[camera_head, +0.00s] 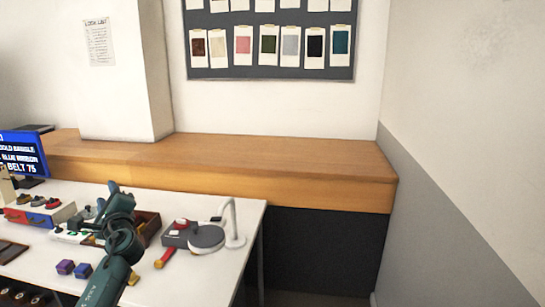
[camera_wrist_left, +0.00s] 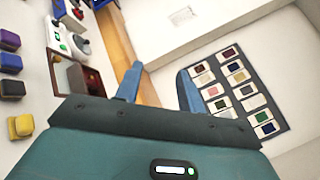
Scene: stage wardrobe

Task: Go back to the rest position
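My left gripper (camera_head: 106,198) is raised over the white table in the head view, its teal arm coming up from the lower left. In the left wrist view my left gripper (camera_wrist_left: 158,84) shows two blue fingers spread apart with nothing between them. It hides part of the brown wooden box (camera_head: 147,228) behind it in the head view. My right gripper is in neither view.
The white table (camera_head: 205,272) holds a grey device (camera_head: 181,234), a white lamp (camera_head: 231,222), purple and blue blocks (camera_head: 74,268) and a red-blue case (camera_head: 38,213). A screen (camera_head: 22,153) stands left. A wooden ledge (camera_head: 270,165) behind is mostly bare.

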